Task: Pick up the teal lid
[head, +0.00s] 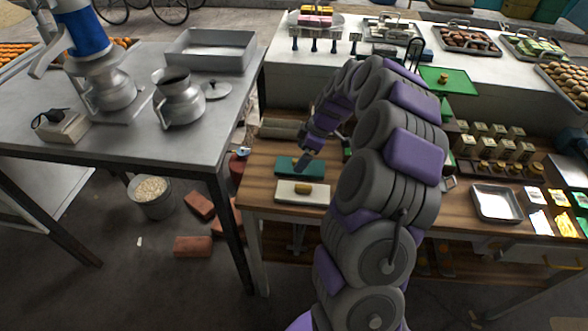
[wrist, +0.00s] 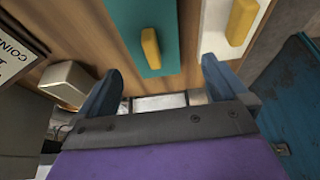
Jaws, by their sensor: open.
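The teal lid (head: 285,167) is a flat rectangular board with a yellow handle, lying on the wooden table. In the wrist view the teal lid (wrist: 126,25) is at the top centre, its yellow handle (wrist: 150,48) just beyond the space between my fingers. My gripper (head: 303,162) shows over the lid in the head view, partly covering its handle. In the wrist view my gripper (wrist: 160,78) is open and empty, one finger on each side. Whether a fingertip touches the lid cannot be told.
A white lid (head: 285,191) with a yellow handle lies right in front of the teal lid. The wooden table's (head: 262,215) left edge is close by. Metal pots (head: 180,105) stand on the steel table at left. A metal tray (head: 497,203) lies at right.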

